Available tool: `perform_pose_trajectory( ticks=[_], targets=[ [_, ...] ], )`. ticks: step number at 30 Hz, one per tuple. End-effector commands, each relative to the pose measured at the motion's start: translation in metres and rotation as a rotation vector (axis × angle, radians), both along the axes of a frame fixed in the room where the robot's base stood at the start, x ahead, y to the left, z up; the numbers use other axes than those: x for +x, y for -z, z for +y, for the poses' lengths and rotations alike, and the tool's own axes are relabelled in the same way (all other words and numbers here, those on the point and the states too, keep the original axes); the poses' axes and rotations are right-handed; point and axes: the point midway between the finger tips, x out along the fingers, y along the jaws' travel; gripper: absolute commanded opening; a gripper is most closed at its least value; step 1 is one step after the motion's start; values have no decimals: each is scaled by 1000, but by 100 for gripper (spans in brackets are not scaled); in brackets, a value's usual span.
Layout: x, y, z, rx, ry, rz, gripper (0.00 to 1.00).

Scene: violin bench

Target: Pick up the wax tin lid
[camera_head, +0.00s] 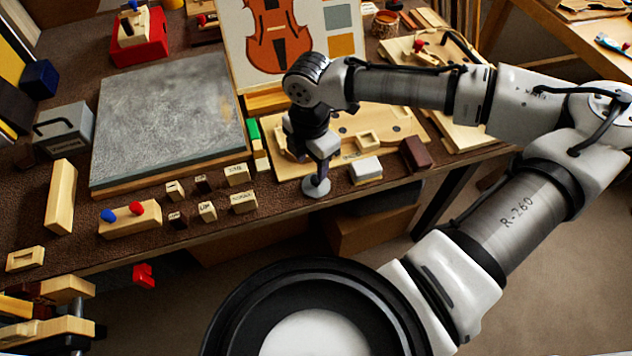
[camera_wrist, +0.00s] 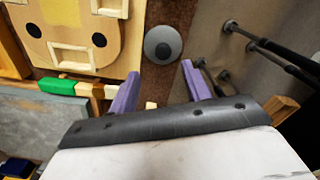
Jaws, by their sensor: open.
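The wax tin lid looks to be a small round grey disc with a darker centre spot (camera_wrist: 163,43). It lies on the brown bench top near the front edge, and in the head view it shows as a pale disc (camera_head: 316,189) just below my gripper (camera_head: 318,165). In the wrist view my gripper (camera_wrist: 160,72) is open, with two purple fingers apart and nothing between them. The lid lies just beyond the fingertips, roughly centred across the gap. I cannot tell the exact height between fingertips and lid.
A wooden board (camera_head: 350,128) with frames lies beside the lid. A white-topped block (camera_head: 366,170) and a dark brown block (camera_head: 415,154) stand to its right. Small labelled wooden blocks (camera_head: 243,202) stand to its left. The bench's front edge is close.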

Motion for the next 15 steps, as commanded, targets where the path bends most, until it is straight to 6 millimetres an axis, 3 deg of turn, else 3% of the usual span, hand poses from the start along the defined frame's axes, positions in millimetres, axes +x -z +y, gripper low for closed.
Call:
perform_pose_trajectory(
  ticks=[10, 15],
  targets=[
    [0, 41, -10, 0, 0, 1, 48],
    [0, 51, -10, 0, 0, 0, 48]
  ],
)
